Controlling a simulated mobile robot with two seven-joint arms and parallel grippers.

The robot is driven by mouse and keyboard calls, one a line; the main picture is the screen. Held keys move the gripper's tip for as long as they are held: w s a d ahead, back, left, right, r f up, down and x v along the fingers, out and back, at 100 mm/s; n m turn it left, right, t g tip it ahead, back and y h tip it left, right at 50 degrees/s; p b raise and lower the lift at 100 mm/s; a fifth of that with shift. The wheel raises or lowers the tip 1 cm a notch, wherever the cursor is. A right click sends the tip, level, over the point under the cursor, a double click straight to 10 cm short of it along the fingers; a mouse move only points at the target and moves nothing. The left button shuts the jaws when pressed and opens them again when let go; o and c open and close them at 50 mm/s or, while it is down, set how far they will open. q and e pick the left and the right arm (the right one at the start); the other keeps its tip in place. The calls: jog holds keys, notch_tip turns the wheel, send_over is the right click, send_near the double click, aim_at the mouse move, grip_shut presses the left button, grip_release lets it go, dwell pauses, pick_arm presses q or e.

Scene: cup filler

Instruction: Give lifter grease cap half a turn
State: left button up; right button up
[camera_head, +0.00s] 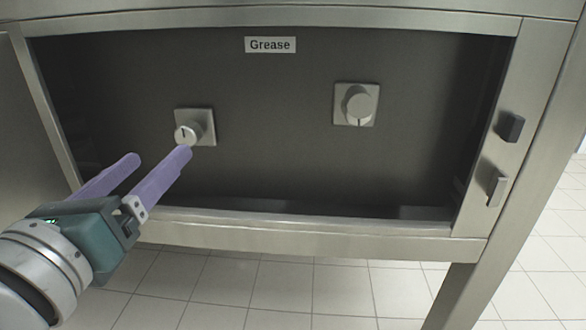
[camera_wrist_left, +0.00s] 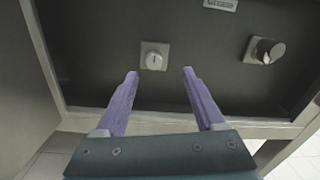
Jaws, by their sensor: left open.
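Two round grease caps sit on square plates on the dark back wall of the cabinet. The left cap (camera_head: 187,134) has a dark mark on its face; it also shows in the left wrist view (camera_wrist_left: 154,61), ahead of and between the fingers. The right cap (camera_head: 358,104) has a mark at its lower edge and shows in the wrist view (camera_wrist_left: 266,51) at the right. No label tells which cap is the lifter's. My left gripper (camera_head: 158,162) is open and empty, its purple fingers below and left of the left cap, apart from it in the wrist view. My right gripper is out of view.
A "Grease" label (camera_head: 270,45) is on the back wall above. The cabinet's lower ledge (camera_head: 300,228) runs below the opening. The space between the caps is clear.

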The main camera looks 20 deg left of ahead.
aim_at(186, 141)
pick_arm(q)
jog(key=shift+n+y, duration=0.3)
jog(key=shift+n, duration=0.3)
jog(key=x, duration=0.3)
jog(key=f+x, duration=0.1)
jog(key=x, duration=0.2)
jog(key=f+x, duration=0.1)
jog(key=x, duration=0.3)
jog(key=shift+a+p, duration=0.2)
jog(key=shift+p, duration=0.15)
jog(key=shift+c, duration=0.2)
grip_shut()
